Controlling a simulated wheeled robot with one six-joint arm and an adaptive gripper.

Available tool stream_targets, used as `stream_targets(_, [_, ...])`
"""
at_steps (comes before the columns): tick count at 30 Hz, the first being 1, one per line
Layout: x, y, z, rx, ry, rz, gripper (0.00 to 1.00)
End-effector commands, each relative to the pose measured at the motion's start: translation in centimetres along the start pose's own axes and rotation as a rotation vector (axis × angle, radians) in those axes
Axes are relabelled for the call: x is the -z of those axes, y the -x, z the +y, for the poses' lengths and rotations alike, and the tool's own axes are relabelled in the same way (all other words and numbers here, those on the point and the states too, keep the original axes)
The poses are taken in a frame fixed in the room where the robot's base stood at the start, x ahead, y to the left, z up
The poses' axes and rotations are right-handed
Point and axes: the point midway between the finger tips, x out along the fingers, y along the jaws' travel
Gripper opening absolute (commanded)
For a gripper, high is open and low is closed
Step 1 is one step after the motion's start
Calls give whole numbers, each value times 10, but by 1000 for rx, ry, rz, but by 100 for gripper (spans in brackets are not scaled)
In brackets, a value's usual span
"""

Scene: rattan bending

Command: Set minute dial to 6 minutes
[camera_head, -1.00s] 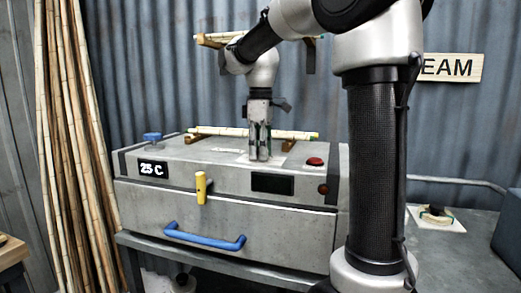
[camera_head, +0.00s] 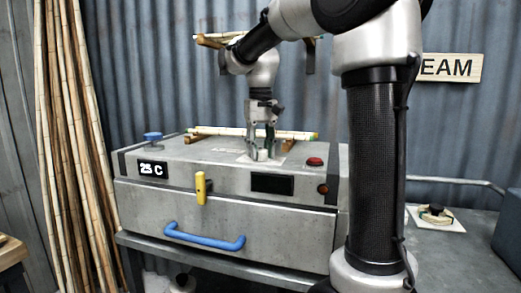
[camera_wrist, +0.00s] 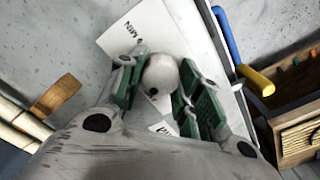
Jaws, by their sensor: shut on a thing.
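The minute dial is a pale, round grey knob (camera_wrist: 161,72) with a small dark dot on its edge. It stands on a white card printed with "MIN" (camera_wrist: 132,32), partly hidden by my fingers. My gripper (camera_wrist: 162,88) has its green-lined pads on either side of the knob and is shut on it. In the head view my gripper (camera_head: 262,154) points down at the top of the grey steam box (camera_head: 225,148), with the knob between its fingertips. I cannot read the dial's setting.
Bamboo poles (camera_head: 292,134) lie on a wooden rest behind the dial. On the box are a blue knob (camera_head: 153,138), a "25 C" display (camera_head: 152,169), a dark blank display (camera_head: 272,183), a red button (camera_head: 314,162), a yellow handle (camera_head: 201,188) and a blue drawer handle (camera_head: 204,238).

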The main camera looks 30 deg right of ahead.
Motion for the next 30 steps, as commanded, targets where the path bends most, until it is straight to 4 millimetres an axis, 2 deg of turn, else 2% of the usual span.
stream_targets(18, [0, 1, 1, 0, -577, 2, 10])
stream_targets(30, [0, 1, 2, 1, -851, 3, 10])
